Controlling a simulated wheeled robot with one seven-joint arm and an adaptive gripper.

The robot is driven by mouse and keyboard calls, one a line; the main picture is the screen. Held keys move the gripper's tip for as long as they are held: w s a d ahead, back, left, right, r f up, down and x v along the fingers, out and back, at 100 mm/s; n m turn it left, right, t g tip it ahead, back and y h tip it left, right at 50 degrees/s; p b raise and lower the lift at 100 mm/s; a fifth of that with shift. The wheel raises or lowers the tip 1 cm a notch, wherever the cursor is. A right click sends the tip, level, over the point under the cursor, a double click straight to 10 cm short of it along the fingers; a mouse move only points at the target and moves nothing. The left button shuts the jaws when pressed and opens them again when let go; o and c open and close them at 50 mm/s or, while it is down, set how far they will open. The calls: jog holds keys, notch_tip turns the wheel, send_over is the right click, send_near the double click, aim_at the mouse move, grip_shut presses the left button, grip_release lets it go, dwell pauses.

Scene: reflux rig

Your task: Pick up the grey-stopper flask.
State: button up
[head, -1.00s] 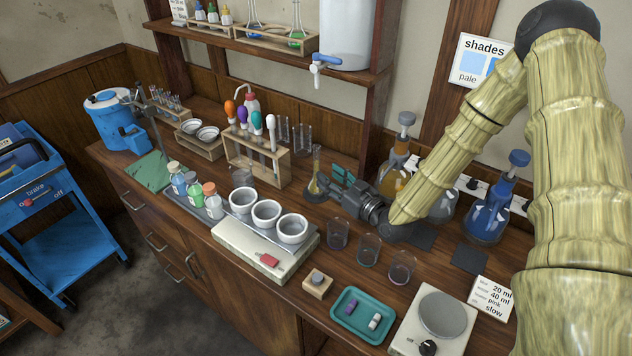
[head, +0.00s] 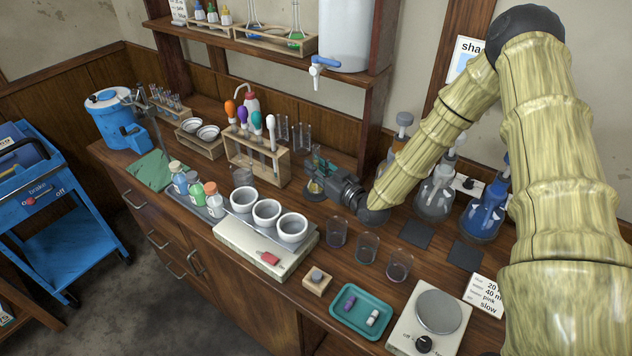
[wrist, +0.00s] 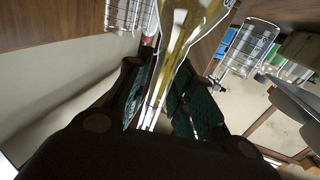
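A flask with a grey stopper (head: 404,119) stands at the back of the bench in the head view. My arm hides most of its body. My gripper (head: 318,178) is well to its left, low over the bench, at a small narrow-necked flask with yellow liquid (head: 314,187). In the wrist view this yellow flask (wrist: 184,38) lies between the two spread fingers of my gripper (wrist: 160,105). The fingers look open around it, with gaps beside the glass.
A clear flask (head: 436,201) and a blue flask (head: 484,216) stand right of my forearm.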

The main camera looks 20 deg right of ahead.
grip_shut()
jog(key=shift+r, duration=0.3)
notch_tip(320, 180, up, 9)
jog(key=b, duration=0.2)
jog(key=shift+b, duration=0.4)
dwell(1.0)
jog(key=shift+r, duration=0.2)
